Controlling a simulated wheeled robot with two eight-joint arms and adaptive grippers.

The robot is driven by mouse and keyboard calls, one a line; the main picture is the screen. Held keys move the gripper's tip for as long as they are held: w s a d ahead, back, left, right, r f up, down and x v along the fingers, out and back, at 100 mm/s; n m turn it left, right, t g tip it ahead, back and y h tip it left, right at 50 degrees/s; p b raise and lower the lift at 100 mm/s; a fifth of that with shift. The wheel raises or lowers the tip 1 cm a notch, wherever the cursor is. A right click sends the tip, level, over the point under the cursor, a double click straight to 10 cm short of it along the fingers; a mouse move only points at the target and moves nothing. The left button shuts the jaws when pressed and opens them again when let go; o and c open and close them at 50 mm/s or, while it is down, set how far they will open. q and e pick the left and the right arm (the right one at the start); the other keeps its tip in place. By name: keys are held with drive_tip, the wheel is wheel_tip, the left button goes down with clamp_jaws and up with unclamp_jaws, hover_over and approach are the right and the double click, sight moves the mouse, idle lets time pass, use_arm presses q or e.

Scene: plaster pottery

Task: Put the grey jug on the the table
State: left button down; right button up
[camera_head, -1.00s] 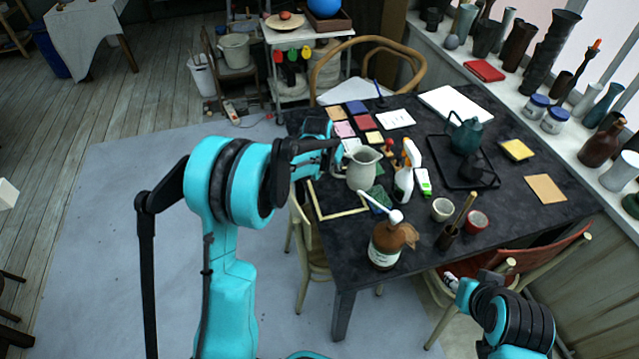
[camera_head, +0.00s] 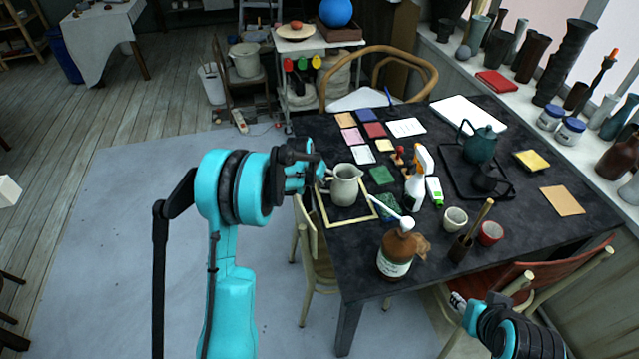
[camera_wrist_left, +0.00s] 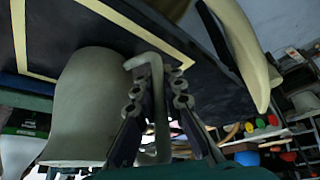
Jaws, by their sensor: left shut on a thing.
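The grey jug (camera_head: 345,187) is upright over the near left part of the dark table (camera_head: 325,262), at a thin pale yellow frame (camera_head: 349,223). My left gripper (camera_head: 323,178) is at the jug's left side, partly hidden by my own arm. In the left wrist view, the gripper's fingers (camera_wrist_left: 157,95) are closed around the handle of the jug (camera_wrist_left: 82,110). I cannot tell whether the jug's base touches the table. My right arm shows at the bottom right; its gripper end (camera_head: 459,301) is too small to read.
A brown bottle (camera_head: 397,252) with a white top stands at the near edge. A dark tray (camera_head: 465,182) bears a teapot (camera_head: 482,146). A chair (camera_head: 315,245) stands at the table's left side.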

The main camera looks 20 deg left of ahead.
use_arm(q)
drive_tip(key=c, duration=2)
unclamp_jaws()
drive_tip(key=shift+f, duration=0.15)
drive_tip(key=o, duration=0.4)
